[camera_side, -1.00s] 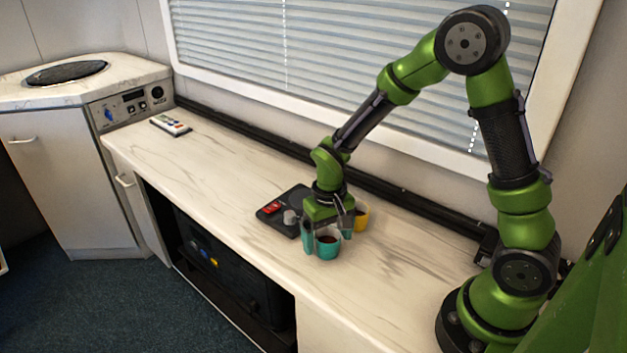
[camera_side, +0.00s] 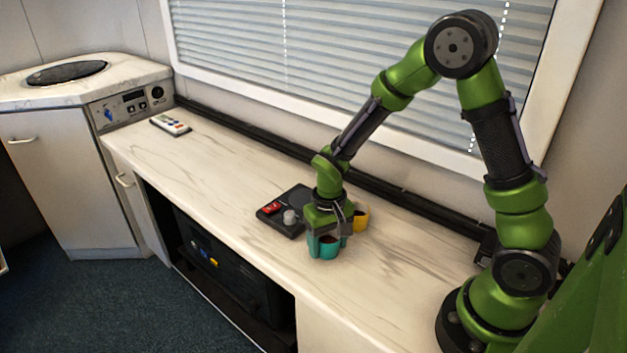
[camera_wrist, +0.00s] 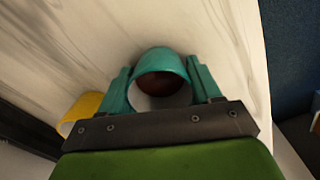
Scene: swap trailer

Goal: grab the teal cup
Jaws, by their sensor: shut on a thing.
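The teal cup (camera_side: 328,249) stands upright near the front edge of the counter, with something dark brown inside it. It also shows in the wrist view (camera_wrist: 160,62), between the two teal fingers. My gripper (camera_side: 326,243) points down over the cup, with one finger on each side of it. In the wrist view my gripper (camera_wrist: 164,84) is shut on the cup, and its dark bar hides the near part of the cup. The cup appears to rest on the counter.
A yellow cup (camera_side: 361,219) stands close behind the teal cup. A black tray (camera_side: 268,221) with a red item (camera_side: 272,207) and a small grey-white object (camera_side: 290,216) lies to the left. The marble counter (camera_side: 400,262) is clear to the right.

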